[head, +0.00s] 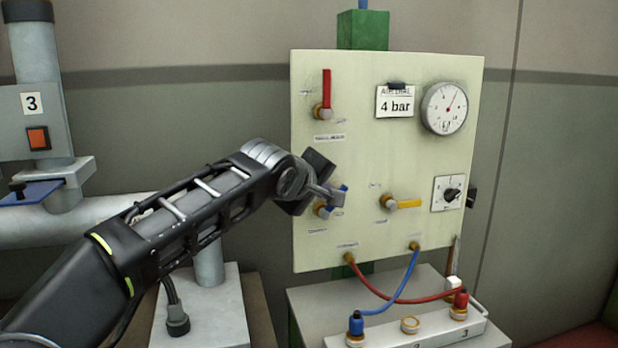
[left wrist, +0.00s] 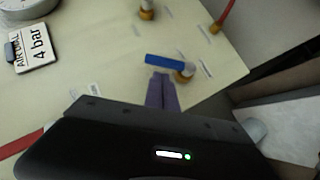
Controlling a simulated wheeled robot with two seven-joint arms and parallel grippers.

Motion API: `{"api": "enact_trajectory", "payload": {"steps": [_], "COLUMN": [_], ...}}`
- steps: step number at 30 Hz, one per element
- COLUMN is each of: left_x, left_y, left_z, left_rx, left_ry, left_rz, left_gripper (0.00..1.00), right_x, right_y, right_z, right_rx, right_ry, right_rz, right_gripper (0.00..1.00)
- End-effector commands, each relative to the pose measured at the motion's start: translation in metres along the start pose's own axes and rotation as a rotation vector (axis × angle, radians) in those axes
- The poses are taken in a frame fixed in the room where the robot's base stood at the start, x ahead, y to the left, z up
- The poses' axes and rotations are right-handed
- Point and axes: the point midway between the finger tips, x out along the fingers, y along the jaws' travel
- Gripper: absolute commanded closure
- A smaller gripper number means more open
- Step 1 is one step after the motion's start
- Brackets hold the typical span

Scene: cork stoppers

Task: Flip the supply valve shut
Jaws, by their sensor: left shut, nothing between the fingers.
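The panel (head: 345,140) carries three lever valves with labels too small to read, so I cannot tell which is named supply. The blue-lever valve, lower left, is partly hidden by my left gripper (head: 338,197); its brass body (head: 321,211) shows. My left fingers (left wrist: 162,90) are shut and empty, right beside the lever; contact is unclear. The red lever (head: 327,88) points up. The yellow lever (head: 406,204) points right. My right gripper is out of view.
A "4 bar" card (head: 395,102), a gauge (head: 444,108) and a black knob (head: 452,194) are on the panel's right side. Red (head: 375,287) and blue (head: 404,285) hoses hang below to a grey block (head: 435,338). A pipe stand (head: 38,130) is at the left.

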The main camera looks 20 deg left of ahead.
Motion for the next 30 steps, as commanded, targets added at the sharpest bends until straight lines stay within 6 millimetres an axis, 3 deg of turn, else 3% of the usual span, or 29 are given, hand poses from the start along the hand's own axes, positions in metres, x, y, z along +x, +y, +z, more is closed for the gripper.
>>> {"api": "enact_trajectory", "payload": {"steps": [30], "left_x": [0.01], "left_y": [0.003], "left_z": [0.01], "left_rx": [0.042], "left_ry": [0.0], "left_rz": [-0.043], "left_gripper": [1.0], "right_x": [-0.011], "right_y": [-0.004], "right_z": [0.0], "right_rx": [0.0], "right_ry": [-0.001], "right_rz": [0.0], "right_gripper": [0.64]}}
